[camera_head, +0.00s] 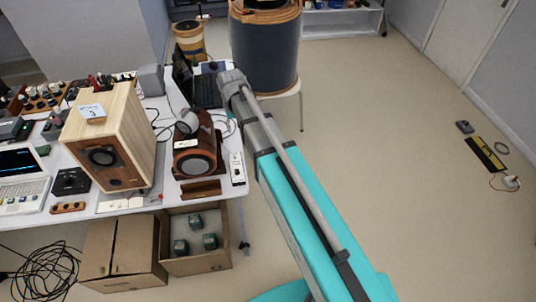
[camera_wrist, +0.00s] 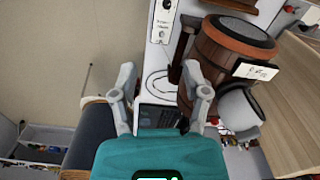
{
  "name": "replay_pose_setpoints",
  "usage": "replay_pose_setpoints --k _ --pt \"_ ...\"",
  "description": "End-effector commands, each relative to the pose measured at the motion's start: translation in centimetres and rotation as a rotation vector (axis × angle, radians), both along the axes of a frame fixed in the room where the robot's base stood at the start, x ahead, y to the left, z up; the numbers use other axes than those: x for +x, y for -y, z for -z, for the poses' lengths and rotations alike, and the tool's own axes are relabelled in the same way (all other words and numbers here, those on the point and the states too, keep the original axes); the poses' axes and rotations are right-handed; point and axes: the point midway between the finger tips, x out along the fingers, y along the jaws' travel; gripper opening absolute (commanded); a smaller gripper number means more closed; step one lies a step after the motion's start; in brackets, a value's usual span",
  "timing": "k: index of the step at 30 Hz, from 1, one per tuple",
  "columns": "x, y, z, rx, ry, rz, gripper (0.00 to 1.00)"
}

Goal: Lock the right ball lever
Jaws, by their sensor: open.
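I cannot make out a ball lever for certain in either view.
The laptop (camera_head: 207,92) and a tall wooden speaker (camera_head: 110,140) stand on the white table. A large dark-blue drum (camera_head: 264,55) stands behind my wrist. The floor on the right is mostly clear.

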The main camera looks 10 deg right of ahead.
Motion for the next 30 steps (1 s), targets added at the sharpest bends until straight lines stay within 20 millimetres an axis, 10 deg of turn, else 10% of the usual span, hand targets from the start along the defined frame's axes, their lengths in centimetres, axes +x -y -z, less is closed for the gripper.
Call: replay_pose_setpoints --k 30 --pt "-10.5 8.2 3.8 0.000 0.000 0.121 0.60"
